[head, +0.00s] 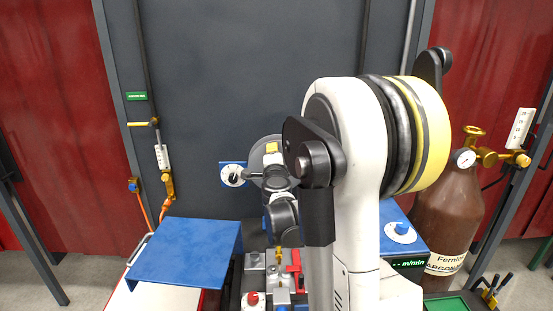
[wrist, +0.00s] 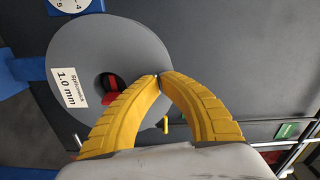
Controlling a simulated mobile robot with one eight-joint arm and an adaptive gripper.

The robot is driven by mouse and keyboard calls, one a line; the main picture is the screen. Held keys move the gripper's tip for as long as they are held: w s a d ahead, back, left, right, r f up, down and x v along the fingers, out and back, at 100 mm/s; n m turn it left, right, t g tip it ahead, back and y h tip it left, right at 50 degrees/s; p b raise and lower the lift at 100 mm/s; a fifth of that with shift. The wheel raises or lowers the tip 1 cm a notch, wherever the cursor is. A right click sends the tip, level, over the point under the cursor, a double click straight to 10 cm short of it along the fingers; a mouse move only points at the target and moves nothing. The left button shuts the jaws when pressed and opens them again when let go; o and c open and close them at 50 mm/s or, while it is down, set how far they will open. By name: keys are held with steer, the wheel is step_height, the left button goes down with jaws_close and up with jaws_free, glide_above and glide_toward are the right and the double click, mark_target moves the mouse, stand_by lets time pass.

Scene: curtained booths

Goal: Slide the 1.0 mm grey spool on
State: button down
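The grey spool (wrist: 125,38) fills the upper left of the wrist view, its flat face towards the camera and a white 1.0 mm label on it. Through its round centre hole I see something red (wrist: 111,88); I cannot tell whether a spindle is in the hole. My gripper (wrist: 158,77) has its yellow fingers closed together at the spool's right side, with the tips nearly meeting on it. In the head view the spool (head: 257,180) stands upright, partly hidden behind my arm. The fit between spool and holder is hidden.
A blue panel with a white dial (head: 232,175) is left of the spool. A flat blue surface (head: 185,252) lies at lower left. A brown gas cylinder (head: 447,220) stands at right, near a blue unit with a dial (head: 400,232). A grey wall (head: 240,70) is behind.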

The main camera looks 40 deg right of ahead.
steer(key=shift+x, duration=1.15)
stand_by(0.9)
steer(key=v, duration=0.5)
stand_by(0.5)
